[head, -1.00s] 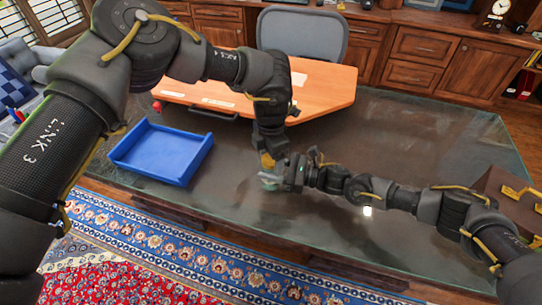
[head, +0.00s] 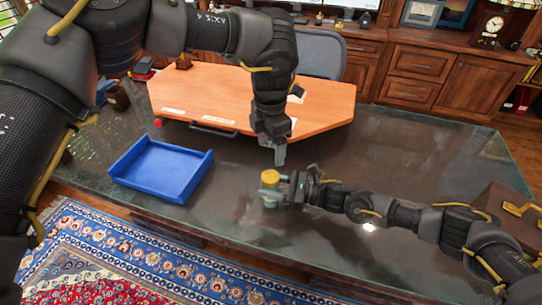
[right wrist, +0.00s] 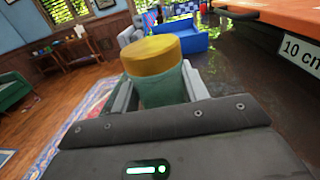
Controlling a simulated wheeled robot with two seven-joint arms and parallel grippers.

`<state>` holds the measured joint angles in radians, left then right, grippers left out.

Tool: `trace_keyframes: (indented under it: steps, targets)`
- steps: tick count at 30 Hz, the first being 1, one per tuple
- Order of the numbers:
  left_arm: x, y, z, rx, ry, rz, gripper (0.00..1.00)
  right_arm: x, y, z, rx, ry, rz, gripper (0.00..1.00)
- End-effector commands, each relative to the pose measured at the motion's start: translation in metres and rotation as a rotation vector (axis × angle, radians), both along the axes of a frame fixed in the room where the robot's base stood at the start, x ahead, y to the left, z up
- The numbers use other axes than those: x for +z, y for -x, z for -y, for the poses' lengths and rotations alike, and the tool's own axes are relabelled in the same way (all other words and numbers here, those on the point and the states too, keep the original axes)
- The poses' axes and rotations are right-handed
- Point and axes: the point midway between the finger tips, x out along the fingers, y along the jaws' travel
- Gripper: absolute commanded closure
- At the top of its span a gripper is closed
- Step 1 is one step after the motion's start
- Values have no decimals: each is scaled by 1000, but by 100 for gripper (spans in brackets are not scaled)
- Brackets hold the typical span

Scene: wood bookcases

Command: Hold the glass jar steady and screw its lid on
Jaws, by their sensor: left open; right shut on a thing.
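The glass jar (head: 269,194) stands upright on the dark glass-topped table. The yellow lid (head: 270,177) sits on top of the jar and looks level. My right gripper (head: 279,196) comes in from the right and is shut on the jar's body. In the right wrist view the jar (right wrist: 163,90) is greenish and held between the two fingers, with the yellow lid (right wrist: 151,54) on it. My left gripper (head: 279,157) is open and points down just above the lid, apart from it. How tightly the lid is seated cannot be told.
A blue open tray (head: 160,169) lies on the table to the left. An orange board (head: 250,105) with white labels is behind the grippers. A brown case (head: 505,205) stands at the far right. The glass table (head: 420,160) is clear around the jar.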

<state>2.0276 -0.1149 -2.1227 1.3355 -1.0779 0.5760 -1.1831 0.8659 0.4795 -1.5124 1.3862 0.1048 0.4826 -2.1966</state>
Motion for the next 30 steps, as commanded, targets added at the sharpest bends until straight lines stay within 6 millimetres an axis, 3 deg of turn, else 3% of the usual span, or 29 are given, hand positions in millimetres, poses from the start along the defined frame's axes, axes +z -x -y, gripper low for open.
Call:
trace_keyframes:
  steps: [12,13,18,30]
  targets:
    - [9,0,0,0,0,0,27,0,0,0,1,0,0,100]
    - [8,0,0,0,0,-1,27,0,0,0,1,0,-1,53]
    - [8,0,0,0,0,-1,27,0,0,0,1,0,0,31]
    - [5,0,0,0,0,-1,27,-2,2,9,0,1,0,30]
